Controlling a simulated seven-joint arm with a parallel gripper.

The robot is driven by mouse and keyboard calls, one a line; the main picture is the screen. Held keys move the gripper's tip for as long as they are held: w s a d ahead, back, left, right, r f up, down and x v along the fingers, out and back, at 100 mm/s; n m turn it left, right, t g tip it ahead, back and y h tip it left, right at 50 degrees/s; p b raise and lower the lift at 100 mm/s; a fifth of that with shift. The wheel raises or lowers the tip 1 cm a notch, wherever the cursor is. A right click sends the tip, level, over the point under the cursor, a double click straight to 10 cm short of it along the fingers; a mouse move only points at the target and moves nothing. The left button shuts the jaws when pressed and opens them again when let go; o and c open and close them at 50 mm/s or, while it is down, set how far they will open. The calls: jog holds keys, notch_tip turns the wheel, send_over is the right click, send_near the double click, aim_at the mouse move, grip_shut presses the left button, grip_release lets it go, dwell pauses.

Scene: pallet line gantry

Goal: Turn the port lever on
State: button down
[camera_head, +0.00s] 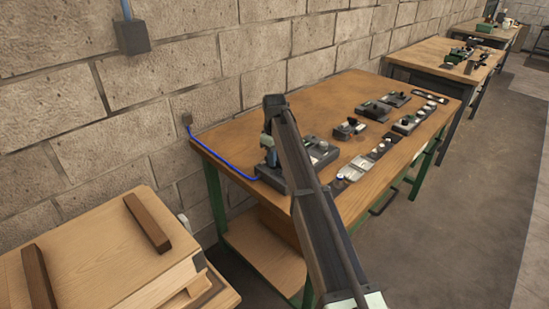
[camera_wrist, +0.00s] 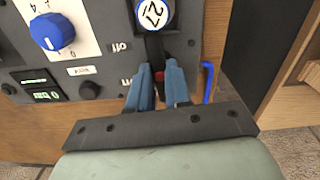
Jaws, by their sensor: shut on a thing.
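In the wrist view, a dark lever (camera_wrist: 154,48) stands out from the grey control box (camera_wrist: 105,62), beneath a round white-faced knob with a dark marking (camera_wrist: 154,13). My gripper (camera_wrist: 160,76) has its two blue fingers closed around the lever's lower part, where a small red spot shows. The lever's end is hidden between the fingers. An upside-down "off" label (camera_wrist: 119,47) is left of the lever, with another partly legible label (camera_wrist: 126,82) below it. In the head view, my gripper (camera_head: 269,143) is at the left end of the box (camera_head: 305,170); my arm hides part of it.
A blue cable (camera_head: 228,169) runs from the wall to the box. Several other devices (camera_head: 375,110) stand along the wooden bench (camera_head: 325,100). Wooden boards (camera_head: 95,260) lie at the lower left.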

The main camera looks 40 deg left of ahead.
jog(key=shift+m, duration=0.6)
jog(key=c, duration=1.1)
grip_release()
jog(key=shift+o, duration=0.2)
jog(key=shift+r, duration=0.1)
notch_tip(320, 180, up, 14)
jog(key=shift+w+f, duration=0.1)
jog(key=shift+f, duration=0.1)
